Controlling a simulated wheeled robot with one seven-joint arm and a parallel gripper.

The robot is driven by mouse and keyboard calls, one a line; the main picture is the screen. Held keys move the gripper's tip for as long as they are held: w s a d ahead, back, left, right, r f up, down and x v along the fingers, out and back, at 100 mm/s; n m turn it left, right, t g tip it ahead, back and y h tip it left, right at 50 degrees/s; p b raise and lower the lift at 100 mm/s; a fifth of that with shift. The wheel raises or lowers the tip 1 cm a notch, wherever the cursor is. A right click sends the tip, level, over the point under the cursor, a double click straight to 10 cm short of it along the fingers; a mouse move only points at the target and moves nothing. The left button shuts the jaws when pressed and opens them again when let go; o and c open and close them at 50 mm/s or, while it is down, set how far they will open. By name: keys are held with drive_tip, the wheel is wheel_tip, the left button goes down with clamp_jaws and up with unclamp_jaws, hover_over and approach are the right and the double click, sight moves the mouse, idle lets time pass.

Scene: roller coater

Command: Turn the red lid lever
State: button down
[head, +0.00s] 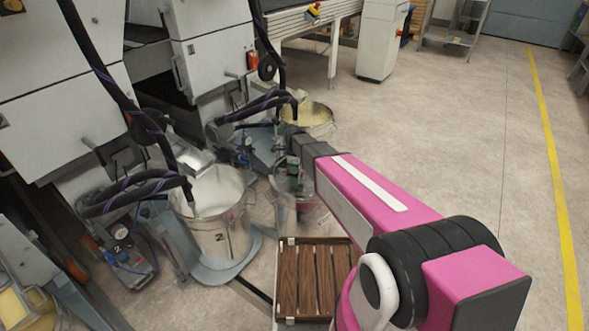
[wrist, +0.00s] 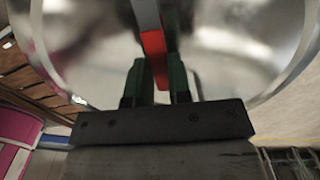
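The red lid lever (wrist: 154,46) shows in the wrist view as a bar, grey at its upper part and red below. Its red end reaches down between the two dark green fingers of my gripper (wrist: 162,78). The fingers sit close against both sides of it, with no clear gap. Behind it is a shiny, round metal surface (wrist: 95,55) that looks like the lid or vessel. In the head view my gripper (head: 291,172) is small and partly hidden by my arm, over a metal container (head: 284,186). The lever cannot be made out there.
An open metal drum (head: 222,225) stands left of my gripper, and another drum (head: 312,112) stands beyond it. Black hoses (head: 135,190) hang from the white machines at left. A slatted wooden platform (head: 315,280) lies nearer. The floor (head: 480,150) at right is clear.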

sight(292, 177)
drive_tip(key=shift+s+a+m, duration=0.15)
drive_tip(key=shift+s+m, duration=0.6)
drive_tip(key=shift+m, duration=0.35)
drive_tip(key=shift+s+a+m, duration=0.25)
drive_tip(key=shift+s+m, duration=0.15)
drive_tip(key=shift+m, duration=0.45)
drive_tip(key=shift+s+a+m, duration=0.2)
drive_tip(key=shift+s+m, duration=0.15)
drive_tip(key=shift+m, duration=0.5)
drive_tip(key=c, duration=1)
unclamp_jaws()
drive_tip(key=shift+c, duration=0.2)
wheel_tip(292, 177, up, 11)
drive_tip(key=shift+f, duration=0.1)
